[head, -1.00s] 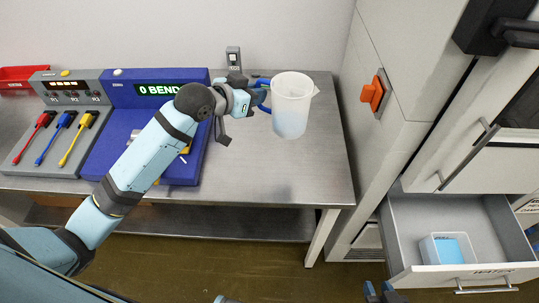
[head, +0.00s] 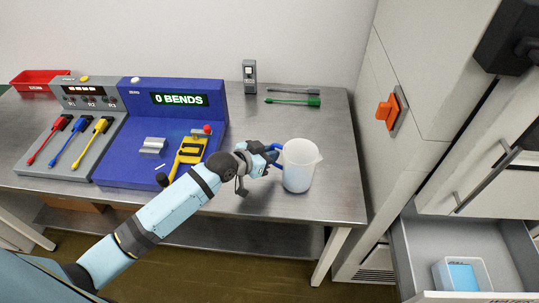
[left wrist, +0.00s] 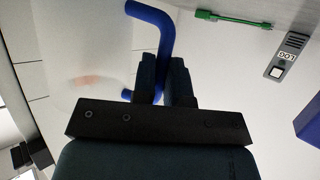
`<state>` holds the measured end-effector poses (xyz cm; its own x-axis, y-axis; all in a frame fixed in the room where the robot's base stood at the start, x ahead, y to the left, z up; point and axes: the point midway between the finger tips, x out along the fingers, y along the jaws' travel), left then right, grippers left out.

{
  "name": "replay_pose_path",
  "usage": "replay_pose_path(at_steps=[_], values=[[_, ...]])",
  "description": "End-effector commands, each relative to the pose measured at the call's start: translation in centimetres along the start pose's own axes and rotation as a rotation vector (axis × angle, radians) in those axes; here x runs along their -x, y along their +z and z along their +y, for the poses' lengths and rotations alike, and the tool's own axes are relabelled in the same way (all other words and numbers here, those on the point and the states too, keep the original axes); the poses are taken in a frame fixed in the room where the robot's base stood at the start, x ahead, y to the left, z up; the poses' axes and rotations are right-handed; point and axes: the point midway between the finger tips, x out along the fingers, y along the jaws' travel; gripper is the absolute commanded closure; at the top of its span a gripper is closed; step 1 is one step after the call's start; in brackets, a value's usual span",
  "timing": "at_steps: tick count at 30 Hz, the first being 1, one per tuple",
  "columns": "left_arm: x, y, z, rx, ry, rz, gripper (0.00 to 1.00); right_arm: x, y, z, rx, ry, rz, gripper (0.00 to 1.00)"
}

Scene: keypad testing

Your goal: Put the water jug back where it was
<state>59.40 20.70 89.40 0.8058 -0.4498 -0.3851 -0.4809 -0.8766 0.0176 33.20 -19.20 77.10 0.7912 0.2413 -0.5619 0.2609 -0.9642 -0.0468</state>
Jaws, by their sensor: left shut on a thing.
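The water jug (head: 299,168) is a white, translucent pitcher with a blue handle. It is upright over the right part of the steel table (head: 335,190), low at its surface; I cannot tell for sure whether its base touches. My left gripper (head: 272,158) is shut on the jug's handle from the left. In the left wrist view the two dark fingers (left wrist: 166,80) close around the blue handle (left wrist: 157,22), and the pale jug wall (left wrist: 85,75) fills the left side. My right gripper is not in view.
A blue bend tester (head: 165,140) and a grey station with colored tools (head: 75,130) stand on the left. Right are cabinets with an orange switch (head: 387,111) and an open drawer holding a blue-filled container (head: 462,275).

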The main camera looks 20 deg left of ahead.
Motion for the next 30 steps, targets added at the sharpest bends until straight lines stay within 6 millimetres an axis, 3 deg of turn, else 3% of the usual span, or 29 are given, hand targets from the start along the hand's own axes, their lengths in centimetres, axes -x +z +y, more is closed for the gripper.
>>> replay_pose_path(at_steps=[12, 13, 15, 16, 26, 30], values=[[-0.3, 0.6, -0.1, 0.001, 0.0, 0.003, 1.0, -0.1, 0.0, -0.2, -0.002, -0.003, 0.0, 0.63], [-0.3, 0.6, 0.0, 0.0, 0.0, 0.001, 0.8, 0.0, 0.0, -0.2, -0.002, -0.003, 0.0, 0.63], [-0.2, 0.6, 0.0, 0.0, 0.0, 0.001, 0.64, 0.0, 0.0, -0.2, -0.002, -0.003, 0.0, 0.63], [-0.2, 0.6, 0.0, 0.0, 0.0, 0.001, 0.61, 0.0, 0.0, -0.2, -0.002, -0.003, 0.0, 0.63], [-0.1, 0.1, 0.0, 0.0, 0.0, 0.002, 0.61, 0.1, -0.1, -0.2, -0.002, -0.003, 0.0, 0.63], [1.9, 0.4, -0.1, -0.001, 0.0, -0.001, 0.61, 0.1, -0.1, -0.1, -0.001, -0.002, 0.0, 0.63]])
